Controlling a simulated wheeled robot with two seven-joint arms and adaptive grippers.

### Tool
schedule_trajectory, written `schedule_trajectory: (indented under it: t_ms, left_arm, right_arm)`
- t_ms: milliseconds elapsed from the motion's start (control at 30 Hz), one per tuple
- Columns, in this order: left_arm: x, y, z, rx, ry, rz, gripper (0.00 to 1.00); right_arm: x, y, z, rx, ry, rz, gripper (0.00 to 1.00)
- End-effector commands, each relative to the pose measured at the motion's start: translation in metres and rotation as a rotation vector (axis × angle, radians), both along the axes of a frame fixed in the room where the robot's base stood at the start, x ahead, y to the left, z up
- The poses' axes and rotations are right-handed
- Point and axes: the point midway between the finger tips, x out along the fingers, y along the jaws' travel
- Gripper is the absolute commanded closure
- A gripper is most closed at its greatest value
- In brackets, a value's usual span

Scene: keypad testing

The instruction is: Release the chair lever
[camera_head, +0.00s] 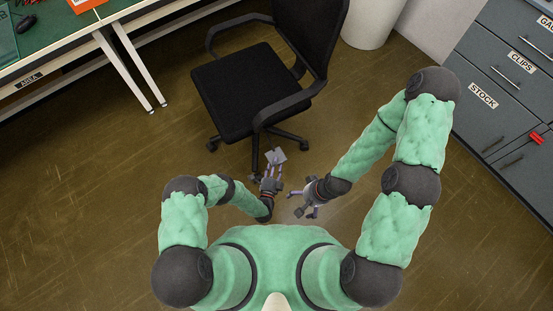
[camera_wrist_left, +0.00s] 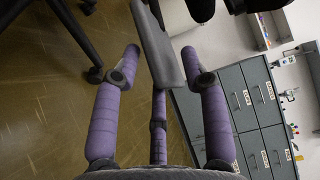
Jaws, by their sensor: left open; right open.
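The black office chair (camera_head: 237,92) stands at the top middle of the head view, and dark parts of it show in the left wrist view (camera_wrist_left: 72,30). A grey flat paddle, seemingly the chair lever (camera_head: 276,156), shows near the chair's front right edge. In the left wrist view the lever (camera_wrist_left: 160,50) runs between my purple fingers. My left gripper (camera_head: 272,170) is open around the paddle end; I cannot tell whether a finger touches it. My right gripper (camera_head: 305,208) is open and empty, lower and to the right, above the floor.
A green-topped workbench (camera_head: 60,35) with pale legs stands at the upper left. Grey drawer cabinets (camera_head: 500,75) stand at the right. A white bin (camera_head: 370,22) stands behind the chair. The brown floor (camera_head: 110,170) is clear at the left.

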Motion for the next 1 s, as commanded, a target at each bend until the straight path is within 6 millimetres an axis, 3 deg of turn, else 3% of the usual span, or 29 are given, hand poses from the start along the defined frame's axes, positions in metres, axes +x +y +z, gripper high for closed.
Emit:
schedule_trajectory:
  t_ms: [233, 633, 667, 800, 1000]
  left_arm:
    - [0.029, -0.007, -0.001, 0.000, 0.000, -0.001, 0.56]
    - [0.035, -0.008, 0.000, -0.001, 0.001, 0.001, 0.56]
    - [0.035, -0.008, 0.000, -0.001, 0.001, 0.001, 0.62]
    - [0.035, -0.008, 0.000, -0.001, 0.001, 0.001, 1.00]
    - [0.035, -0.008, 0.000, -0.001, 0.002, 0.001, 1.00]
  right_arm:
    - [0.000, 0.000, -0.010, 0.000, 0.000, 0.000, 0.00]
    - [0.000, 0.000, -0.011, 0.000, 0.000, 0.000, 0.00]
    - [0.000, 0.000, -0.011, 0.000, 0.000, 0.000, 0.00]
    - [0.000, 0.000, -0.011, 0.000, 0.000, 0.000, 0.00]
    - [0.000, 0.000, -0.010, 0.000, 0.000, 0.000, 0.00]
